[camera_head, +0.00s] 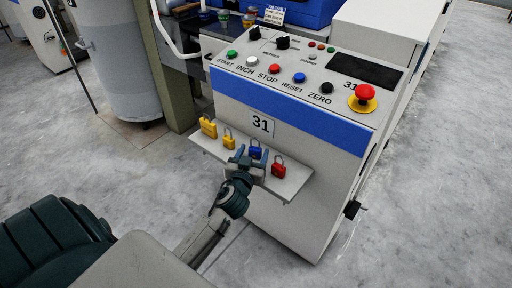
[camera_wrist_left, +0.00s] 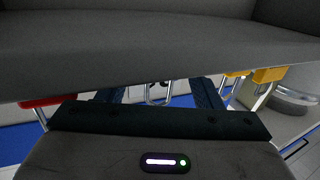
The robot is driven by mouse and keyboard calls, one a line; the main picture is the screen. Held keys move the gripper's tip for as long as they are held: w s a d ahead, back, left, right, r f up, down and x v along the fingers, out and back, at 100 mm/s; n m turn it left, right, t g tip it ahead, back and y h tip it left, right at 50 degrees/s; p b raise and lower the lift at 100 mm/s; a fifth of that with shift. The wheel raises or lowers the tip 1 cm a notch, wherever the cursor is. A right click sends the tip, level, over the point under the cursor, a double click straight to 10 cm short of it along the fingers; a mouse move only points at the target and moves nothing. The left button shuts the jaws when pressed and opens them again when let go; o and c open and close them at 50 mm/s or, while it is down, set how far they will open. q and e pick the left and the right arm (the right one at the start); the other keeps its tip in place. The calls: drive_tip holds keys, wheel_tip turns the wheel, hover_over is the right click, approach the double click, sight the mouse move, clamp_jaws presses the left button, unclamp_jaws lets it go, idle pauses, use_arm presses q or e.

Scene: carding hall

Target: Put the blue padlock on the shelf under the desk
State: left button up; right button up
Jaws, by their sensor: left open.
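The blue padlock (camera_head: 256,153) stands on a narrow grey ledge (camera_head: 294,186) on the front of the console, between a yellow padlock (camera_head: 229,142) and the red padlock (camera_head: 278,170). My left gripper (camera_head: 247,161) is open at the blue padlock, its fingers on either side of it. In the left wrist view, which is upside down, a metal shackle (camera_wrist_left: 158,97) shows between the two fingers; the lock's body is hidden behind the grey ledge. Whether the fingers touch it I cannot tell. My right gripper is not in view.
A second yellow padlock (camera_head: 208,127) is at the ledge's left end. The console top (camera_head: 302,83) carries buttons and a red emergency stop (camera_head: 363,95). A dark desk (camera_head: 190,58) with small pots stands behind left, beside a green post (camera_head: 170,85). The floor at right is clear.

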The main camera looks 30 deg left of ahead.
use_arm(q)
drive_tip(key=s+d+f+m+g+h, duration=0.1)
drive_tip(key=s+d+f+g+h, duration=0.1)
drive_tip(key=s, duration=0.6)
drive_tip(key=s+d+f+m+g+h, duration=0.1)
drive_tip(key=s+d+f+g+h, duration=0.1)
drive_tip(key=s+d, duration=0.4)
drive_tip(key=s+d+f+m+g+h, duration=0.2)
drive_tip(key=s+d+f+g, duration=0.2)
drive_tip(key=s, duration=0.8)
drive_tip(key=shift+s+d+f+g+h+b, duration=0.25)
drive_tip(key=shift+f+g+h+b, duration=0.1)
drive_tip(key=shift+f, duration=0.45)
